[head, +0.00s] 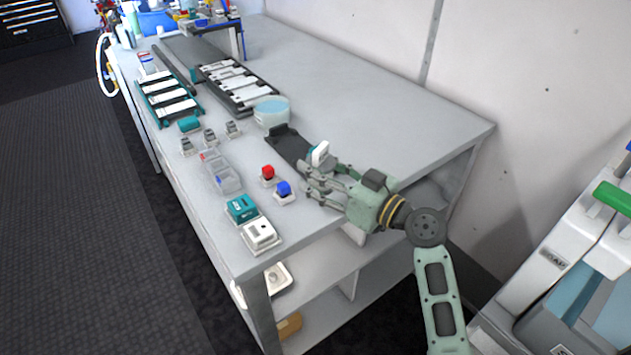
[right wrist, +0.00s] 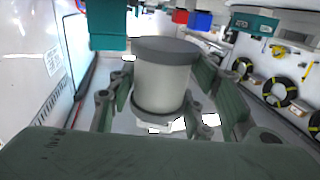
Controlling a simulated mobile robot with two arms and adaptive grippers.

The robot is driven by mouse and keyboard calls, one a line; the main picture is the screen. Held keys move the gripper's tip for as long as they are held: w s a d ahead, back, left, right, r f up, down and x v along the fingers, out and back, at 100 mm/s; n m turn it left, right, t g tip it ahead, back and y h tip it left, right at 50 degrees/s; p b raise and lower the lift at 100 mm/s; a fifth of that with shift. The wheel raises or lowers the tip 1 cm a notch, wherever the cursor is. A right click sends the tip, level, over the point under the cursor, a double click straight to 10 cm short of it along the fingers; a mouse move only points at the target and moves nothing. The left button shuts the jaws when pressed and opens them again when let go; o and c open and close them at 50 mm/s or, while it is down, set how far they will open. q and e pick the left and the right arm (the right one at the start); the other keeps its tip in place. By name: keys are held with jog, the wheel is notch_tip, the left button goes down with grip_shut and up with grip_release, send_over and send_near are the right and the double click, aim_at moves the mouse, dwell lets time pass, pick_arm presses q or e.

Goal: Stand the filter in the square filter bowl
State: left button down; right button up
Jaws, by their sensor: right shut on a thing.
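My right gripper (head: 322,182) is over the right part of the bench, near its front edge. In the right wrist view its fingers are closed around the filter (right wrist: 160,80), a pale cylinder with grey end caps. The filter looks roughly upright between the fingers. No square filter bowl can be made out for certain; a clear rectangular box (head: 226,178) stands to the left. My left gripper is not in view.
A black plate (head: 287,145) lies behind the gripper. A round tub of blue liquid (head: 271,112) stands beyond it. A red-topped button (head: 268,174) and a blue-topped button (head: 284,191) are left of the fingers. The back right of the bench (head: 380,105) is clear.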

aim_at(317, 186)
jog(key=shift+w+a+f, duration=0.15)
jog(key=shift+a+f, duration=0.3)
jog(key=shift+f, duration=0.05)
notch_tip(317, 186, down, 4)
jog(key=shift+r, duration=0.15)
jog(key=o, duration=1.2)
